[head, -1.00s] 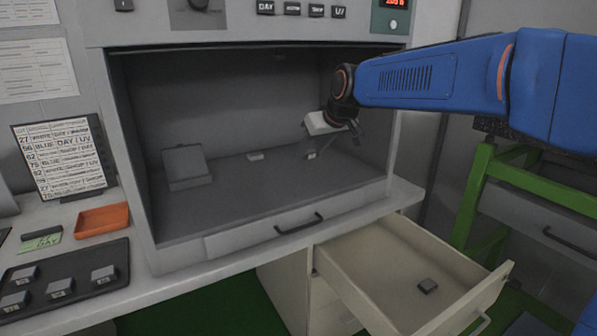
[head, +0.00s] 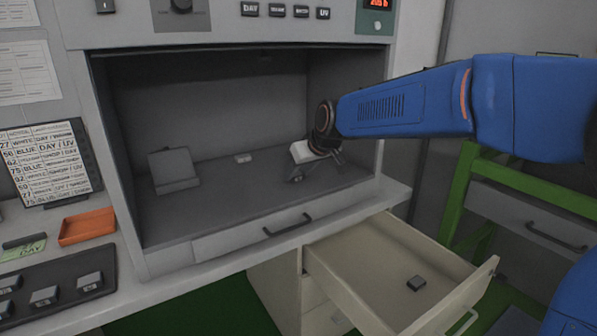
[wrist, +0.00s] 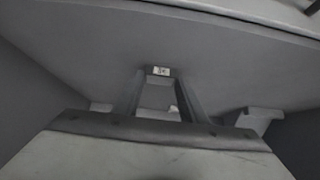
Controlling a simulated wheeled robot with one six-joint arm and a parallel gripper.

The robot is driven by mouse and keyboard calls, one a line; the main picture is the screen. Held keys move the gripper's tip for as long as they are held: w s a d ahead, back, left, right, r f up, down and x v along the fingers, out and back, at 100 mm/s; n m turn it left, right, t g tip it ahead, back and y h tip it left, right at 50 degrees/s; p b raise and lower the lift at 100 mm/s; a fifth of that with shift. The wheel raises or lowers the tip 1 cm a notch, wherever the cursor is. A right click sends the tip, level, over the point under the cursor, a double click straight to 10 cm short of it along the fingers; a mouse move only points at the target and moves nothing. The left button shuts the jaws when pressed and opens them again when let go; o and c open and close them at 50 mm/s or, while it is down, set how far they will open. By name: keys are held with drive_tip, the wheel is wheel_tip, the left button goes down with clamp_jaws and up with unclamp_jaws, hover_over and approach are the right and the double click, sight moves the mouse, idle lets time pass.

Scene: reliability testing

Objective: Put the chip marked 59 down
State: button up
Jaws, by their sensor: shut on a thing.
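My gripper (head: 297,177) is inside the grey booth (head: 225,215), low over the right part of its floor. In the wrist view its two fingers (wrist: 160,76) are shut on a small dark chip (wrist: 161,71) with a pale label. The label's digits are too small to read surely. The chip is at the fingertips, close to the booth floor; I cannot tell whether it touches. In the head view the chip is barely distinguishable from the fingers.
A small pale block (head: 243,158) and a grey tilted stand (head: 173,170) are on the booth floor. A dark tray (head: 70,295) with several chips and an orange tray (head: 87,227) are at left.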

drive_tip(key=o, duration=1.1)
drive_tip(key=shift+r, duration=0.15)
drive_tip(key=v, duration=1.2)
drive_tip(key=s+d+f+m+h, duration=0.15)
drive_tip(key=s+d+f, duration=0.25)
drive_tip(key=s+d, duration=0.45)
drive_tip(key=s+d+f+m+h, duration=0.15)
drive_tip(key=s+d+f, duration=0.25)
drive_tip(key=s+d, duration=0.5)
drive_tip(key=s+d+f+m+g, duration=0.1)
drive_tip(key=s+d+f+m, duration=0.1)
drive_tip(key=s+d+f, duration=0.3)
drive_tip(key=s+d+f+m+g+h, duration=0.1)
drive_tip(key=s+d+f, duration=0.4)
drive_tip(key=s, duration=0.5)
wheel_tip(320, 180, down, 2)
drive_tip(key=shift+s+f+m+h, duration=0.1)
drive_tip(key=shift+s+m+h, duration=0.2)
drive_tip(key=shift+m, duration=0.1)
